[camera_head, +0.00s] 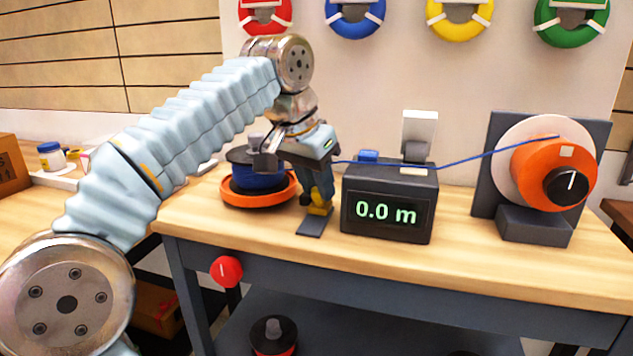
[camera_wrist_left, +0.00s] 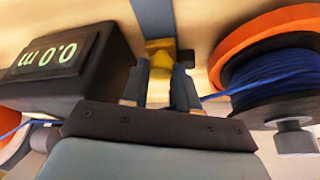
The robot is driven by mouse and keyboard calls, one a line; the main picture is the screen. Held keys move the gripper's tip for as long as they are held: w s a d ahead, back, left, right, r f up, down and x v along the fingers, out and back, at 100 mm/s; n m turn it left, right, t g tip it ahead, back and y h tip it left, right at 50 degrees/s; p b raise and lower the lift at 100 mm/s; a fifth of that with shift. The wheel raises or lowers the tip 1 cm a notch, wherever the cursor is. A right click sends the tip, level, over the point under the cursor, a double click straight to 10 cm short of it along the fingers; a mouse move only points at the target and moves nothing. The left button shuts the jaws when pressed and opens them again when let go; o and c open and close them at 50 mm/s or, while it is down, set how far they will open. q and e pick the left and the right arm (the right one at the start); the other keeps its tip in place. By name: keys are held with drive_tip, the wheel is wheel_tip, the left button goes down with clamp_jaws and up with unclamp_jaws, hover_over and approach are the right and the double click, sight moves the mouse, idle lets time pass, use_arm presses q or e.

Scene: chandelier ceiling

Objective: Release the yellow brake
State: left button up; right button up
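The yellow brake (camera_head: 321,203) stands on a dark strip on the bench, between the blue cable spool and the meter. In the wrist view the yellow brake (camera_wrist_left: 160,50) shows at the tips of my left gripper's fingers. My left gripper (camera_head: 319,193) points down at it; it also shows in the wrist view (camera_wrist_left: 161,72). Its two fingers are apart, one on each side of the brake's near part. Whether they press on it is hidden. My right gripper is not in view.
The meter (camera_head: 388,203) reads 0.0 m just right of my left gripper. The blue spool (camera_head: 250,178) on an orange base (camera_head: 235,196) is close on the left. A blue cable (camera_head: 470,160) runs to the orange reel (camera_head: 530,172). A red knob (camera_head: 226,271) is below the bench edge.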

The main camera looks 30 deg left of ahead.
sight(309, 226)
use_arm(q)
clamp_jaws()
drive_tip(key=s, duration=0.2)
drive_tip(key=s+d+b, duration=0.1)
drive_tip(key=shift+s, duration=0.4)
drive_tip(key=o, duration=0.6)
unclamp_jaws()
drive_tip(key=shift+p+v, duration=2.7)
drive_tip(key=shift+v, duration=4.2)
